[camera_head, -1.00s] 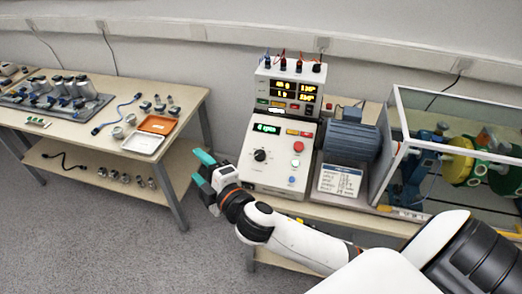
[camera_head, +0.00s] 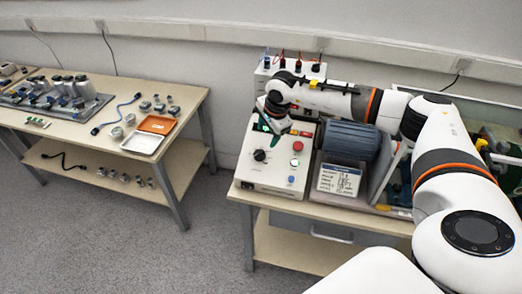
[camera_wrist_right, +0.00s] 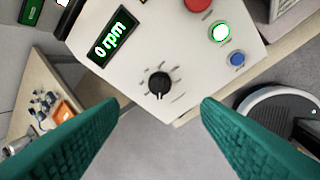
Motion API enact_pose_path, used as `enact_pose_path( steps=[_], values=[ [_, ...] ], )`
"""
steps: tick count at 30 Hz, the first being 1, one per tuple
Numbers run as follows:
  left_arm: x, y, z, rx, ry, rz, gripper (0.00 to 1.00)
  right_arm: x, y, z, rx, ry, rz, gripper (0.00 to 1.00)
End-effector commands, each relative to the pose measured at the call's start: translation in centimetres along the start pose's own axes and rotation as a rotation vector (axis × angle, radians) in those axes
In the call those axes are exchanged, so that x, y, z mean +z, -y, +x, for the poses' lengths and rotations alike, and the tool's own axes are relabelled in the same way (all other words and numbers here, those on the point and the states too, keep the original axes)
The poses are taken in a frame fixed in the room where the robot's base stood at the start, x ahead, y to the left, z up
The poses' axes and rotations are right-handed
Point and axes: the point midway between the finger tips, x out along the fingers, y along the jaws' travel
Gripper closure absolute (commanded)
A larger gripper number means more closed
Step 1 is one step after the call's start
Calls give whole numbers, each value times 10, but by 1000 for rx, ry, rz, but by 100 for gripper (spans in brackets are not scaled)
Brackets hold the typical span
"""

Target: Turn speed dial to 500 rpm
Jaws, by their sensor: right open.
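The black speed dial (camera_head: 260,155) is on the sloped face of the white control box (camera_head: 262,178). In the right wrist view the dial (camera_wrist_right: 159,83) has tick marks around it and sits ahead of and between my fingers. The green display (camera_wrist_right: 109,40) beside it reads 0 rpm. My right gripper (camera_wrist_right: 158,130) is open, with two teal fingers wide apart and nothing between them. In the head view my right gripper (camera_head: 268,123) is above the upper part of the control box, apart from the dial, and covers most of the display. My left gripper is not in view.
A red button (camera_head: 298,146) and a blue button (camera_head: 291,179) are on the same panel, and a lit green button (camera_wrist_right: 220,32) lies between them. A blue-grey motor (camera_head: 346,140) and a glass-walled case stand to the right. A side table (camera_head: 75,140) is at left.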

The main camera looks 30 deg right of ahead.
Motion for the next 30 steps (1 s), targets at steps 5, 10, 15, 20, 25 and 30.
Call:
enact_pose_path(
  steps=[5, 10, 15, 20, 25, 30],
  values=[
    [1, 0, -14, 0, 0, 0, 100, -3, 0, 28, -5, -5, 1, 42],
    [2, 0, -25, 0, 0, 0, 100, -3, 0, 64, -4, -5, 2, 42],
    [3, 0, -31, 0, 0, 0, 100, -4, 0, 93, -1, -6, 2, 42],
    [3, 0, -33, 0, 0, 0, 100, -4, 0, 108, 0, -8, 2, 42],
    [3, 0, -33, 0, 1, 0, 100, -4, 1, 113, 0, -7, 1, 42],
    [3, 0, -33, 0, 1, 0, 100, -4, 0, 113, 0, -8, 1, 42]
  ],
)
